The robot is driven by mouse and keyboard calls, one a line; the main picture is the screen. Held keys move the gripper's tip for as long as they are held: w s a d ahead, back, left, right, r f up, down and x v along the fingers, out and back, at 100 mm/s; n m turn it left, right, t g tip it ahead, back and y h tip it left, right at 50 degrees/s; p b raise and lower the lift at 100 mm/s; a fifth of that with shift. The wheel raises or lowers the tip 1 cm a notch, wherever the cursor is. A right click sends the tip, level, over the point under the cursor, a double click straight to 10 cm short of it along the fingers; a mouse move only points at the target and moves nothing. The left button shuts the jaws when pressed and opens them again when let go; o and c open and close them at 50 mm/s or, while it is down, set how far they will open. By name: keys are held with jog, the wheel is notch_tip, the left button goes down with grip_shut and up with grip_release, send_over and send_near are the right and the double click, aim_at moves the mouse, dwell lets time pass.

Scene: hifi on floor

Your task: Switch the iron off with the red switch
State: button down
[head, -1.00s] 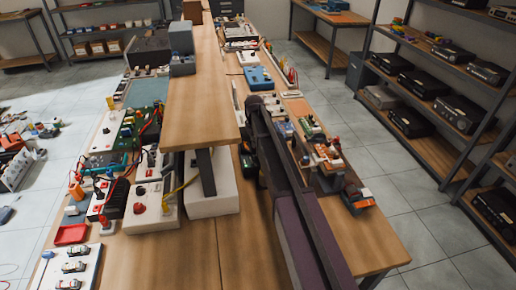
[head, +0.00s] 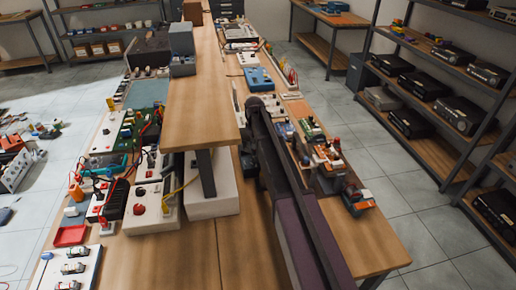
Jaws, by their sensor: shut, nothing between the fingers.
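I cannot pick out the iron with certainty among the many small devices on the bench. A white box with a round red knob (head: 139,208) stands on the left side of the bench, with a yellow cable near it. I cannot tell whether this knob is the iron's red switch. My dark purple arm reaches up from the bottom over the right half of the bench, to its rounded dark end. My gripper's fingers do not show; the arm hides part of the bench there.
A raised wooden shelf (head: 200,105) runs along the middle of the bench. A red tray (head: 70,236) and a white panel (head: 72,268) lie at the front left. The wooden bench top (head: 180,262) is bare at the front. Shelves of dark devices stand at right.

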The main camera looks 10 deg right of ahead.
jog(key=shift+r+p, duration=3.15)
jog(key=shift+r, duration=0.15)
jog(key=shift+r, duration=0.15)
